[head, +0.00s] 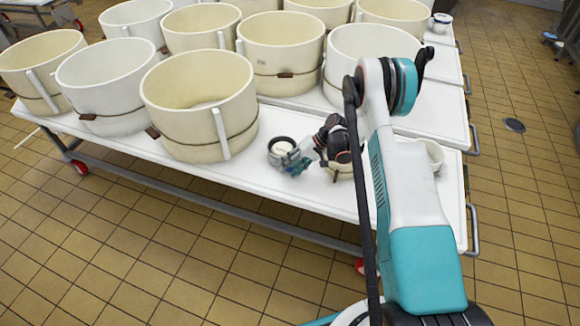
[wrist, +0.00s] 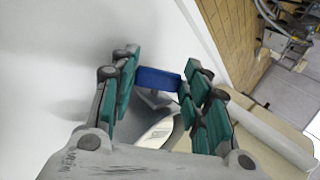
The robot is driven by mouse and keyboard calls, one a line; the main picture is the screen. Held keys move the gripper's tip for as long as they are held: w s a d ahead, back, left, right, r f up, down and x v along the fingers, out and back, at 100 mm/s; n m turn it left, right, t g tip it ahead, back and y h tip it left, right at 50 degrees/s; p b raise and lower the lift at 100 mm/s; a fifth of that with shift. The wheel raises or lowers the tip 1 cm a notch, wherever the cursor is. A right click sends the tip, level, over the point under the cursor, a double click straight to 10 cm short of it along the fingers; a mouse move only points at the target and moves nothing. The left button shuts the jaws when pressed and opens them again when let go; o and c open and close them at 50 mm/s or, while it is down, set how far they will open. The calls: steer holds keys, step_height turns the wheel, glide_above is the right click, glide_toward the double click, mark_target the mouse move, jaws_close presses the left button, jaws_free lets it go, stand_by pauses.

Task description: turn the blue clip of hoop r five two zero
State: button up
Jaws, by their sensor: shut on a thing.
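My gripper (wrist: 158,82) has teal-padded fingers closed on the two sides of a blue clip (wrist: 158,78) in the wrist view. A small round hoop with a pale inside (wrist: 158,132) shows just below the clip, partly hidden by the fingers. In the head view my gripper (head: 292,163) is low over the white table, at the front side of a small dark-rimmed hoop (head: 281,147). The clip is too small to make out clearly there. I cannot read any label, so r five two zero is not confirmed.
Several big cream hoops, such as one at the front (head: 200,95), stand on the white table (head: 300,195) behind and left. A small cream hoop (head: 342,174) is partly hidden behind my arm, beside the gripper. The table's front edge is close. Bare table lies left of the gripper.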

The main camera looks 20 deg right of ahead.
steer(key=shift+f+y, duration=0.1)
steer(key=shift+y, duration=0.2)
stand_by(0.4)
steer(key=o, duration=1.1)
steer(key=shift+c, duration=0.2)
steer(key=v, duration=1.2)
steer(key=shift+c, duration=0.5)
